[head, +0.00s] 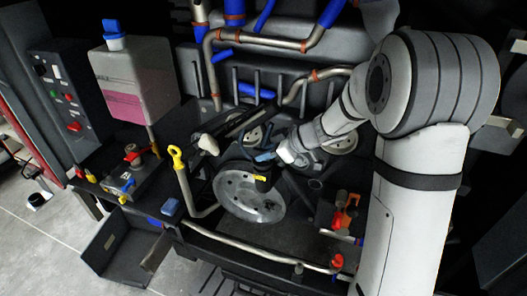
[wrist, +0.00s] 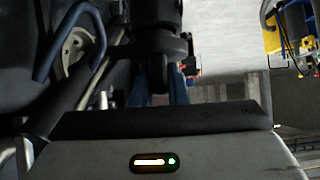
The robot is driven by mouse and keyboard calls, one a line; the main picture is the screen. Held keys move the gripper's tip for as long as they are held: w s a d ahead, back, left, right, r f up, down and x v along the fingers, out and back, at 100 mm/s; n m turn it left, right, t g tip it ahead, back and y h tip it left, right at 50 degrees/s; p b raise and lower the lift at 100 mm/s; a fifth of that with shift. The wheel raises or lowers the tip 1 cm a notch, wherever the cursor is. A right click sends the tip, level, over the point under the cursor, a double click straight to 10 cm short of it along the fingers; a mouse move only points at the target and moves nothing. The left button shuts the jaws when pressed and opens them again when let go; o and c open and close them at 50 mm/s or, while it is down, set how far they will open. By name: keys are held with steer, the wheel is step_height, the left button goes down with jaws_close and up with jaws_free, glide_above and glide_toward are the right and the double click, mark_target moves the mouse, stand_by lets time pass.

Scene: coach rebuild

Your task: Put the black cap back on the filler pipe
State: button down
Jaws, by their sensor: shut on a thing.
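My gripper (head: 266,157) is in the middle of the engine bay in the head view, in front of the large grey pulley disc. In the wrist view its blue fingers (wrist: 160,92) are shut on a dark, rounded, stepped part, which looks like the black cap (wrist: 165,47). In the head view I cannot make the cap out clearly at the fingers. A dark pipe with a pale end (head: 208,145) lies left of my gripper, apart from it; it may be the filler pipe, but I cannot tell for sure.
A pale bent tube with a yellow loop handle (head: 177,158) stands left of the pulley disc (head: 248,193). A white tank with a blue cap (head: 115,40) is at upper left. An open dark tray (head: 105,245) is at lower left.

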steer(key=shift+f, duration=0.1)
steer(key=shift+f, duration=0.35)
steer(key=shift+f+p, duration=0.4)
steer(key=shift+f, duration=0.05)
stand_by(0.5)
steer(key=c, duration=1.3)
jaws_free()
steer(key=shift+s+f, duration=0.15)
steer(key=shift+c, duration=0.2)
steer(key=o, duration=0.3)
steer(key=shift+s+f, duration=0.1)
